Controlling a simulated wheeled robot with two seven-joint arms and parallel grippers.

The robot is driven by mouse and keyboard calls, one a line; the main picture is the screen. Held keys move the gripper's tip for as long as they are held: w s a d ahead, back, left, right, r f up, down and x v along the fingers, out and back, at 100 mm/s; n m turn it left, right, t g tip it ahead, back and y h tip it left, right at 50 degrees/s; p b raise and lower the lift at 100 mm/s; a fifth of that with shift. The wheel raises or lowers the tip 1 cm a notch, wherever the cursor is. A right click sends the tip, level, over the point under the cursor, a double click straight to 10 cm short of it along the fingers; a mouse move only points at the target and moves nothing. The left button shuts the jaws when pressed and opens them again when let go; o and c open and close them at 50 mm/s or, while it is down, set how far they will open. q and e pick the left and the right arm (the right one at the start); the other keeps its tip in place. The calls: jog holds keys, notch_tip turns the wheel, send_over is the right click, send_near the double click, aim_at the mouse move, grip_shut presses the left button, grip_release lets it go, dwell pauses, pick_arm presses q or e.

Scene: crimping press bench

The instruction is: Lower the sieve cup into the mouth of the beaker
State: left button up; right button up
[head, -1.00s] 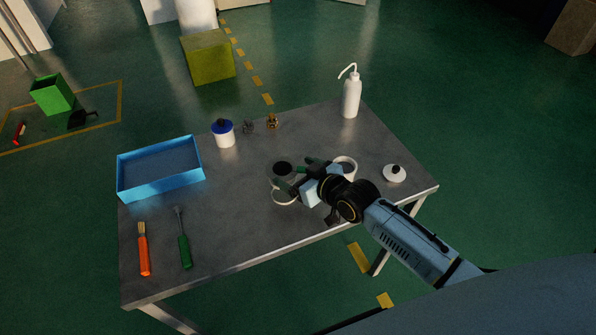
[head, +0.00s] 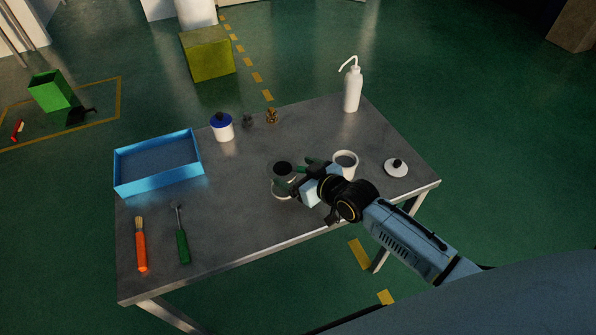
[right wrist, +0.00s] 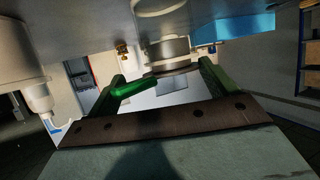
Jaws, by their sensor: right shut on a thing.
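My right gripper (head: 297,178) is shut on the grey sieve cup (head: 283,176), whose dark open top faces up. In the right wrist view the cup (right wrist: 168,50) sits between the green fingers, with a green handle-like bar (right wrist: 132,88) beside it. The white beaker (head: 280,192) stands on the bench under the cup, partly hidden by the cup and gripper. Its pale wall also shows in the right wrist view (right wrist: 158,9). The cup is over the beaker's mouth; I cannot tell whether its bottom is inside the rim. My left gripper is not in view.
A second white cup (head: 345,168) stands close right of the gripper, with a knobbed lid (head: 396,168) beyond.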

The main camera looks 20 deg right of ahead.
jog(key=shift+f, duration=0.4)
jog(key=o, duration=0.8)
jog(key=shift+o, duration=0.2)
jog(key=p+v, duration=0.1)
jog(key=v, duration=1.2)
jog(key=shift+s+d+p, duration=0.15)
jog(key=shift+s+p, duration=0.05)
jog(key=shift+p, duration=0.1)
